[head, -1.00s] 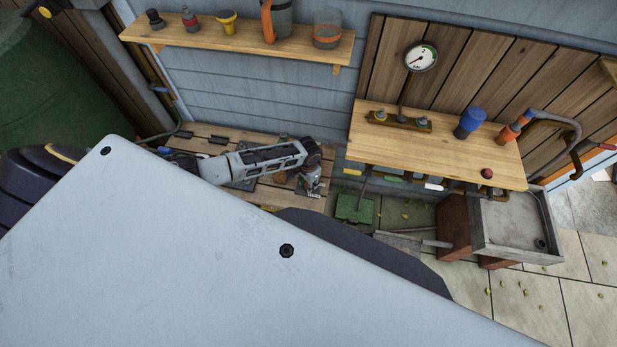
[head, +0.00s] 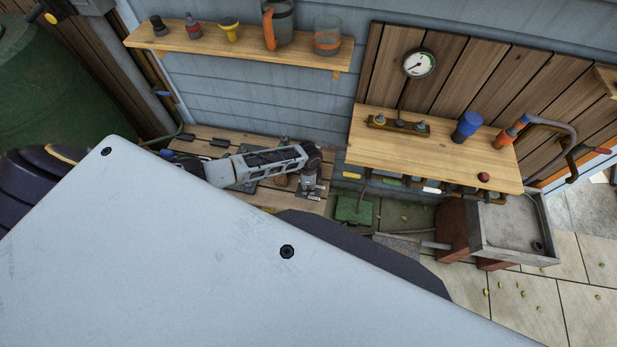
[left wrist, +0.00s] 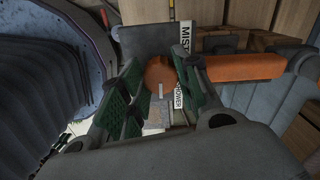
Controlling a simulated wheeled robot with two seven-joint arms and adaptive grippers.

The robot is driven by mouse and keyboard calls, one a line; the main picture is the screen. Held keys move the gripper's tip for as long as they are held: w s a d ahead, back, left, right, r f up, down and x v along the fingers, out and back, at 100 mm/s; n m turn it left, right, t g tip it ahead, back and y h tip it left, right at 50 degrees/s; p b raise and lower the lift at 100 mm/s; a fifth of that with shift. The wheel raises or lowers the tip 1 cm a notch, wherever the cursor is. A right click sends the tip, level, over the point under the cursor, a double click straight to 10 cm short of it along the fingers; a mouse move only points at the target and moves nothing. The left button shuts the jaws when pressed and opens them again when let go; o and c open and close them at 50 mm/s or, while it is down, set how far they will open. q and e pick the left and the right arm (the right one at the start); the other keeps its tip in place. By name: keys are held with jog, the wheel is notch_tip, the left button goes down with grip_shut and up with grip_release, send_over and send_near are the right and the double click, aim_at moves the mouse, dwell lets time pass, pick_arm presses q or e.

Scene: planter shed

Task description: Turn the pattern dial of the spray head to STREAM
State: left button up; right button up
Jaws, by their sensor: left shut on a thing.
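My left gripper (head: 312,180) reaches over the low wooden bench, and its tips are too small to read there. In the left wrist view, its green-padded fingers (left wrist: 163,80) are shut on the rounded orange dial (left wrist: 159,70), which has a short white mark. The spray head's white label strip shows MIST (left wrist: 184,36) above and what reads as SHOWER lower down, partly behind a finger. STREAM is not readable. An orange bar (left wrist: 245,68) extends right behind the right finger. My right gripper is not in view.
A wooden shelf (head: 200,41) with jugs and small fittings is above. A wooden counter (head: 430,153) with a gauge (head: 419,63) and a blue-capped fitting (head: 467,125) stands right, above a stone basin (head: 515,228). A green barrel (head: 45,100) stands at left.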

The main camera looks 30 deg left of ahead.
pick_arm(q)
jog(key=shift+m, duration=2.6)
jog(key=o, duration=1)
jog(key=shift+r, duration=0.15)
jog(key=shift+r, duration=3.85)
jog(key=shift+d, duration=0.1)
